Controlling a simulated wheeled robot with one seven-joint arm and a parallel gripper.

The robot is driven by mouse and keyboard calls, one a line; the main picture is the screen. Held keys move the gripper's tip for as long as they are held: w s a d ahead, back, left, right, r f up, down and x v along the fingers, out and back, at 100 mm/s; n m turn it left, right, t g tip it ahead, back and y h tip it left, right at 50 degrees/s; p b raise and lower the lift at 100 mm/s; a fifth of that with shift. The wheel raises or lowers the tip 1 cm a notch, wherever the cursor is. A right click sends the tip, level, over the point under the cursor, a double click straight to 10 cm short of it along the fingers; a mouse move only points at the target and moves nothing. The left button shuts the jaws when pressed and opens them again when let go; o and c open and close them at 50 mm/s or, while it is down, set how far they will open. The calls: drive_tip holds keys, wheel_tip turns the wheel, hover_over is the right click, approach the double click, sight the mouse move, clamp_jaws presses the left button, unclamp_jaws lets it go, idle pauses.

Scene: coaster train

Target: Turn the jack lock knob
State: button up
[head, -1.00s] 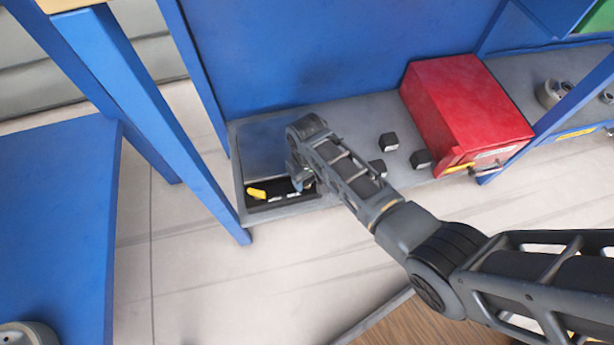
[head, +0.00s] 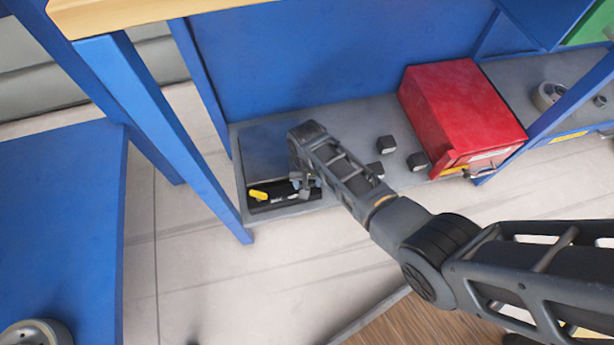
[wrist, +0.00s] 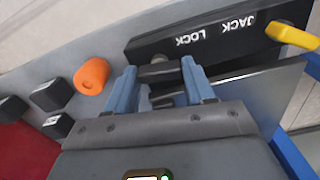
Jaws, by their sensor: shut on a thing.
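The black panel (wrist: 225,35) marked JACK LOCK fills the top of the wrist view, its lettering upside down. It also shows on the low grey shelf in the head view (head: 262,205). A dark knob (wrist: 158,72) stands at the panel's edge, between the blue fingers of my gripper (wrist: 159,66), which is shut on it. The fingers hide part of the knob. A yellow handle (wrist: 290,35) is at the panel's other end; the head view shows it too (head: 258,195). In the head view my gripper (head: 303,187) is partly hidden by my wrist.
An orange knob (wrist: 92,75) stands on the shelf just left of my fingers in the wrist view. Several small black blocks (head: 386,145) and a red box (head: 462,112) lie to the right. Blue posts (head: 165,130) rise at the left.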

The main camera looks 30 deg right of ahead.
drive_tip(key=m+p, duration=0.1)
drive_tip(key=m, duration=0.2)
drive_tip(key=shift+m, duration=0.3)
drive_tip(key=m+p, duration=0.1)
drive_tip(key=m, duration=0.3)
drive_tip(key=shift+m, duration=0.3)
drive_tip(key=m+p, duration=0.1)
drive_tip(key=m, duration=0.3)
drive_tip(key=shift+d+m, duration=0.1)
drive_tip(key=shift+m, duration=1.5)
drive_tip(key=o, duration=0.8)
drive_tip(key=shift+o, duration=1.2)
drive_tip(key=shift+w, duration=0.1)
